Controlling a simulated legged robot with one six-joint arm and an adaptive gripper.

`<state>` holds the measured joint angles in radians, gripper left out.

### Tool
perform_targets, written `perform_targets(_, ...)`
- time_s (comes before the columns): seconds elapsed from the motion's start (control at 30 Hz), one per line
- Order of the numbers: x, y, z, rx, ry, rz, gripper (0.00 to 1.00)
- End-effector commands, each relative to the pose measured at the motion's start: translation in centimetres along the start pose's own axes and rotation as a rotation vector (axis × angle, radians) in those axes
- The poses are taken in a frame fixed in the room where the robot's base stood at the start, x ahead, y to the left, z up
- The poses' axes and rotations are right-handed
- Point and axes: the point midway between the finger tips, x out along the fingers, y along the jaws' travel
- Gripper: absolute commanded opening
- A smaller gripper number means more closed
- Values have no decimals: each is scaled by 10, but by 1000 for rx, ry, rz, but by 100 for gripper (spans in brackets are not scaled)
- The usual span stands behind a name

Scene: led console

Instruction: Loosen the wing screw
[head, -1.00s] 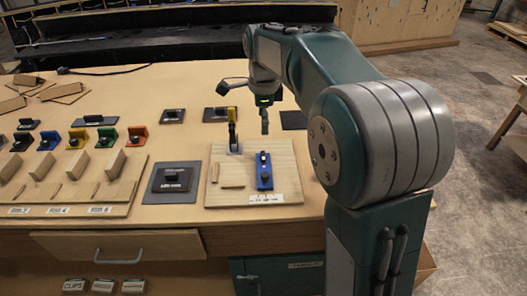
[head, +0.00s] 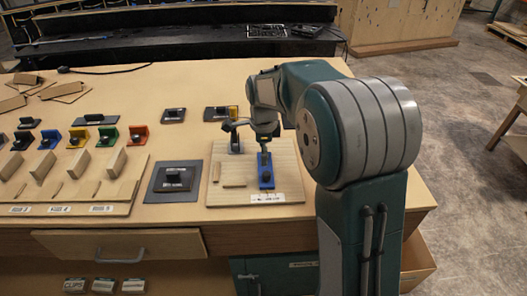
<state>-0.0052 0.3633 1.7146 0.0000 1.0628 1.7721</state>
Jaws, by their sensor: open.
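A blue bar-shaped block (head: 266,178) lies on a light wooden board (head: 285,182) near the front of the table. A small dark part shows at its far end, but it is too small to tell whether it is the wing screw. My gripper (head: 246,140) is open and low over the board, with one finger at the upright piece and the other over the blue block's far end. Contact cannot be told.
A grey plate with a black block (head: 173,179) sits left of the board. Several coloured holders (head: 78,137) and wooden pieces (head: 80,163) stand further left. Dark plates (head: 173,115) lie behind. The tabletop between them is clear.

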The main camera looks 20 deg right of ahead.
Motion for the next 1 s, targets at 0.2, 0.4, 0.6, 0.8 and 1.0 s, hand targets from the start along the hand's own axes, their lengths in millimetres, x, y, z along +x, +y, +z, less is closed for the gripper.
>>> perform_targets(0.2,0,0,-1,1,0,0,60)
perform_targets(0.4,0,-1,0,0,0,0,9)
perform_targets(0.6,0,-1,0,-8,0,-1,9)
perform_targets(0.8,0,-1,0,-67,0,-1,9)
perform_targets(1.0,0,-1,0,-198,-1,-2,9)
